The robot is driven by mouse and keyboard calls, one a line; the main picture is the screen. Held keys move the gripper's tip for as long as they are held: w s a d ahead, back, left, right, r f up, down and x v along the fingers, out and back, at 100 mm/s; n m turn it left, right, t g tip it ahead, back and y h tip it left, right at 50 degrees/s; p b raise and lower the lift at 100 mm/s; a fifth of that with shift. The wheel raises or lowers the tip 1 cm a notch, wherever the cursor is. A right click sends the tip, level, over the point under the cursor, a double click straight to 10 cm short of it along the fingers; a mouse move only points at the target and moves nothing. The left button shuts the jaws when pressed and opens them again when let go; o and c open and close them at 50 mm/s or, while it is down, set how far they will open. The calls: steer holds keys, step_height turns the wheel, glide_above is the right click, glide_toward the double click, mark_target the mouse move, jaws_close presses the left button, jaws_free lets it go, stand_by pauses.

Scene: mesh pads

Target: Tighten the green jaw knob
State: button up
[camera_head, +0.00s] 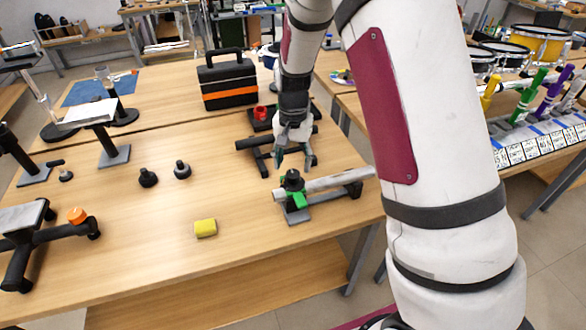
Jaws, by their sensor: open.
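A green jaw knob (299,200) sits on the front of a black clamp near the right front of the wooden table. The clamp (293,182) has a dark top and stands on a grey base plate (298,216). A light grey tube (330,183) runs through or beside it towards the right; which one I cannot tell. My gripper (294,162) is open and empty, pointing down just above and behind the clamp. Its fingers appear apart from the green knob. Part of the tube's right end is close to my arm.
A black stand with a red knob (261,113) is behind my gripper. A black and orange toolbox (227,82) stands farther back. The front middle of the table (150,245) is clear.

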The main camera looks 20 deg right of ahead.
mark_target(293, 173)
step_height(293, 173, up, 8)
steer(key=shift+r, duration=0.1)
stand_by(0.5)
steer(key=s+r+n+t, duration=0.3)
steer(key=s+r+n, duration=0.1)
steer(key=s+r, duration=0.95)
steer(key=s+r+n+t, duration=0.2)
steer(key=s+r+n, duration=0.1)
steer(key=s, duration=1.1)
steer(key=shift+d+r, duration=0.15)
